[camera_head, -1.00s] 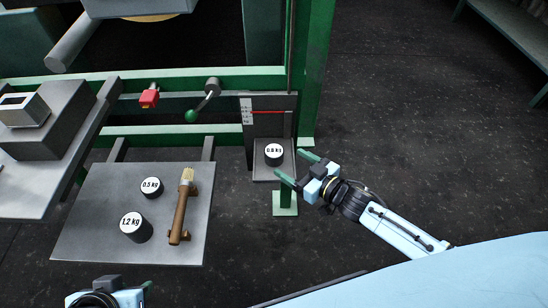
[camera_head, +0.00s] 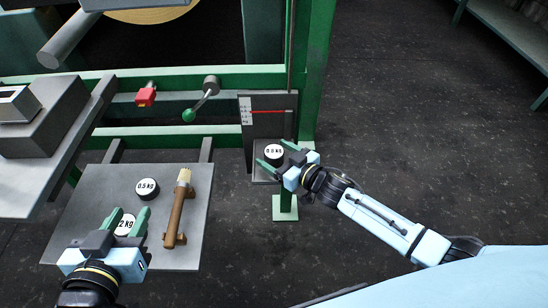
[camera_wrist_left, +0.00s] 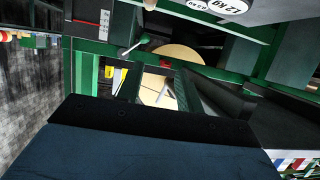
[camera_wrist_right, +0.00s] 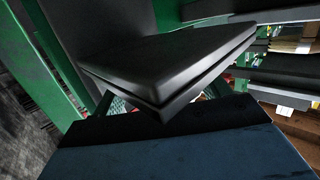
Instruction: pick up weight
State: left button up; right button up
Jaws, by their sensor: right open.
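A black weight marked 0.8 kg (camera_head: 273,150) stands on the small scale platform (camera_head: 262,174). My right gripper (camera_head: 277,156) is open, with its fingertips at either side of this weight in the head view; contact cannot be told. A weight marked 0.5 kg (camera_head: 147,188) stands on the grey side table (camera_head: 75,240). A larger weight, its label partly hidden and ending in 2 kg (camera_head: 126,226), is behind my left gripper (camera_head: 127,220), which looks open. A 1.2 kg label shows at the top of the left wrist view (camera_wrist_left: 240,8).
A brown-handled brush (camera_head: 178,210) lies right of the weights. The green machine frame (camera_head: 230,78) runs behind, with a green-knobbed lever (camera_head: 190,115) and a red switch (camera_head: 146,97). The scale's backplate (camera_head: 262,105) stands behind the platform. Floor to the right is clear.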

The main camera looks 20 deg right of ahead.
jog(key=shift+b+x, duration=0.55)
jog(key=shift+x, duration=0.7)
jog(key=shift+w+a, duration=0.1)
jog(key=shift+w, duration=0.05)
pick_arm(q)
notch_tip(320, 180, up, 6)
jog(key=w+d+t+h, duration=0.1)
jog(key=t, duration=0.3)
jog(key=shift+d, duration=0.25)
jog(key=shift+w, duration=0.1)
pick_arm(e)
jog(key=shift+c, duration=0.3)
jog(key=c, duration=1.4)
jog(key=shift+r, duration=0.1)
grip_shut()
pick_arm(q)
jog(key=shift+f, duration=0.1)
